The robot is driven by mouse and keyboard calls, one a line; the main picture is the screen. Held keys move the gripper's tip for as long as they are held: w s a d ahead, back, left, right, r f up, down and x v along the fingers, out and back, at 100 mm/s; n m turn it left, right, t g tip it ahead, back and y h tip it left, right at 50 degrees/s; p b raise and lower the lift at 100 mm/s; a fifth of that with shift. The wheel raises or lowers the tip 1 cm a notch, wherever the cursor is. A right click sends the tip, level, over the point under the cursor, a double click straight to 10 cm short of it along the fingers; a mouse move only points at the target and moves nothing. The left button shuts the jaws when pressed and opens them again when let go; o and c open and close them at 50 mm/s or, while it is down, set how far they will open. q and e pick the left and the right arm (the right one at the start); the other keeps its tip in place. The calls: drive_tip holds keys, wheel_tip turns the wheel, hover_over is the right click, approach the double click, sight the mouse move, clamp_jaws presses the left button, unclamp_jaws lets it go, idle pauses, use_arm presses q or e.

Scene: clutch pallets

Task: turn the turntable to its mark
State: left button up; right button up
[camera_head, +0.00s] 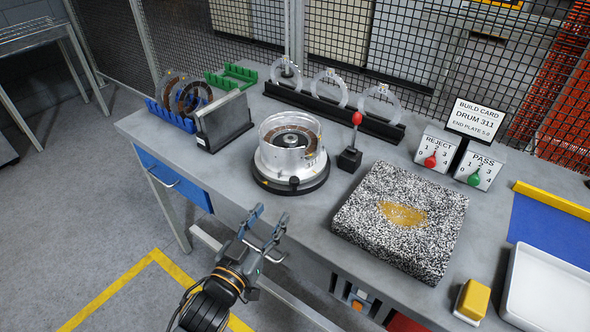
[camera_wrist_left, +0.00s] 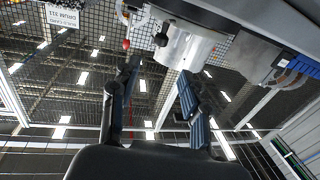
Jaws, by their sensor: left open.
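The turntable (camera_head: 268,182) is a round black base on the grey workbench, with a small yellow mark on its rim at the left. A clear-walled drum (camera_head: 270,155) with a metal hub and brown rings inside stands on it. A dark knob shows on the base's front edge. My left gripper (camera_head: 268,222) is open and empty, in front of the bench edge and apart from the turntable. In the left wrist view the two fingers (camera_wrist_left: 158,95) stand apart, with the silvery drum (camera_wrist_left: 183,48) beyond them. My right gripper is not in view.
A grey upright holder (camera_head: 223,122) and blue rack (camera_head: 172,118) stand to the left. A black rack (camera_head: 335,112) with clear rings is behind. REJECT (camera_head: 434,150) and PASS (camera_head: 480,166) counters stand at right.

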sight(292, 183)
use_arm(q)
drive_tip(key=p+x, duration=0.1)
drive_tip(key=x, duration=1.1)
drive_tip(key=shift+p, duration=0.4)
drive_tip(key=shift+w+d, duration=0.3)
drive_tip(key=shift+w, duration=0.15)
drive_tip(key=shift+w+f, duration=0.1)
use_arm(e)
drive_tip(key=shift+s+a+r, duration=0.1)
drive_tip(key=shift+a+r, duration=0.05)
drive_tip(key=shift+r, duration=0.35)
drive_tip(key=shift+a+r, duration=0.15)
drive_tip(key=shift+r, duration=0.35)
use_arm(q)
drive_tip(key=shift+c, duration=0.4)
clamp_jaws()
